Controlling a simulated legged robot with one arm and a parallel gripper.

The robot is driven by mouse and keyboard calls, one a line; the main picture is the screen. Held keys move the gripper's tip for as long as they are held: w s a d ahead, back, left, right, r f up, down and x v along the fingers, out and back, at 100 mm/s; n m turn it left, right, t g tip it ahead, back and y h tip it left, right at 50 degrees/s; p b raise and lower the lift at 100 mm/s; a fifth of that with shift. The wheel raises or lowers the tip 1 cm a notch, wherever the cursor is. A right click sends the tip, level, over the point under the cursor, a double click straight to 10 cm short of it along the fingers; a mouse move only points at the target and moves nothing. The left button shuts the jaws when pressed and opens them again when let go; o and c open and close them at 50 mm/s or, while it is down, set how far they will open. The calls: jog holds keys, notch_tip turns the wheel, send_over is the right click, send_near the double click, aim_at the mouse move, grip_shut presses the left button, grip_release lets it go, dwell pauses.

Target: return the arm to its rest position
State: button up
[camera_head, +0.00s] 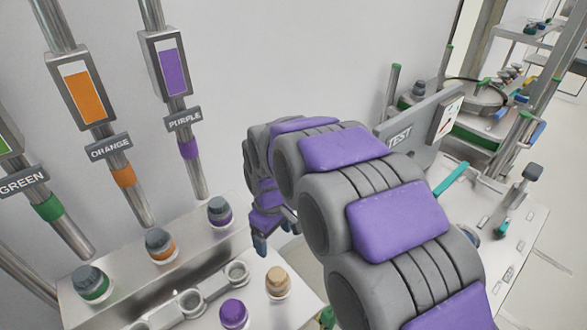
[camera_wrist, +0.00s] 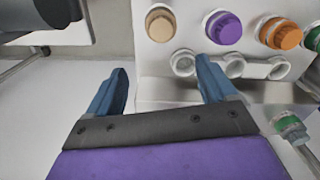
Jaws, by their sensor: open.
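My gripper (camera_wrist: 162,80) is open and empty in the wrist view, with its two blue fingers apart. Its fingers point toward the edge of a white panel (camera_wrist: 150,62) that carries coloured knobs. In the head view my purple and grey arm reaches forward from the lower right.
The panel holds tan (camera_head: 278,282), purple (camera_head: 233,314), orange (camera_head: 160,245) and green (camera_head: 90,284) knobs. Labelled pipes (camera_head: 173,70) rise behind it. A grey TEST sign (camera_head: 405,138) and a white workbench (camera_head: 500,215) stand to the right of my arm.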

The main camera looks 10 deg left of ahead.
jog(key=s+d+r+m, duration=0.3)
jog(key=s+d, duration=0.2)
jog(key=d, duration=0.4)
jog(key=s+d+r+m, duration=0.3)
jog(key=s+d, duration=0.1)
jog(key=d, duration=0.4)
jog(key=s+d+m+g, duration=0.1)
jog(key=s+d+m, duration=0.2)
jog(key=s, duration=0.6)
jog(key=s+d+m, duration=0.3)
jog(key=s+d, duration=0.4)
jog(key=s, duration=0.2)
jog(key=shift+f+g, duration=0.25)
jog(key=shift+g, duration=0.15)
